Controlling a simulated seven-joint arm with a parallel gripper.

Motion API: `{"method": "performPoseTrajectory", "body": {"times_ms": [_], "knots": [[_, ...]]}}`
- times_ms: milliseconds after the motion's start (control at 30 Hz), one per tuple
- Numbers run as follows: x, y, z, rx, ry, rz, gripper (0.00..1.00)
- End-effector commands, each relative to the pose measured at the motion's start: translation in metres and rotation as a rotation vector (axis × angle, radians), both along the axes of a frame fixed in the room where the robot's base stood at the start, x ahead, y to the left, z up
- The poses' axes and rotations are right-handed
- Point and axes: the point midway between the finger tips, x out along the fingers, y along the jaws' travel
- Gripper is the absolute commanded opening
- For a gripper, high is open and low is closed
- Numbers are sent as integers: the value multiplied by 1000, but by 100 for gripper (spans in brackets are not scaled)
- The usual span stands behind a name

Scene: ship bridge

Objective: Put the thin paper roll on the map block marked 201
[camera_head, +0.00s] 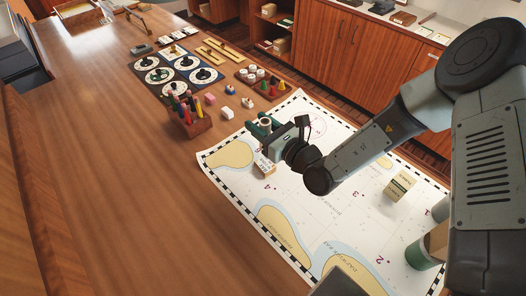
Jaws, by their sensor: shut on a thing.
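My gripper (264,128) is over the upper left part of the chart, shut on a pale, round-ended piece that looks like the thin paper roll (265,121). Only its top end shows; the jaws hide the rest. A small white block with dark print (263,163) is just below my gripper in the picture; I cannot tell whether the roll touches it. A cream block with a dark band (400,186) stands on the chart to the right. The print on both blocks is too small to read, so I cannot tell which is marked 201.
The chart (325,215) covers the right of the wooden table. A rack of coloured markers (190,122), a tray of pegs (265,84) and dial plates (160,76) stand behind. A green cylinder (420,256) is at lower right. The table's left (110,190) is clear.

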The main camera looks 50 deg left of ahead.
Motion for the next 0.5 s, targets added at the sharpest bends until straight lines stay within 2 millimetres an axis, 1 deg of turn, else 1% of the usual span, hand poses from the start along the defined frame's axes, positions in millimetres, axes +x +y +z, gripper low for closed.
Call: {"method": "performPoseTrajectory", "body": {"times_ms": [33, 100, 367, 500], "knots": [[0, 0, -12, -1, 3, -2, 4], [0, 0, -23, 0, 3, -3, 4], [1, 0, -45, 1, 1, -3, 4], [1, 0, -66, 0, 1, -4, 4]]}}
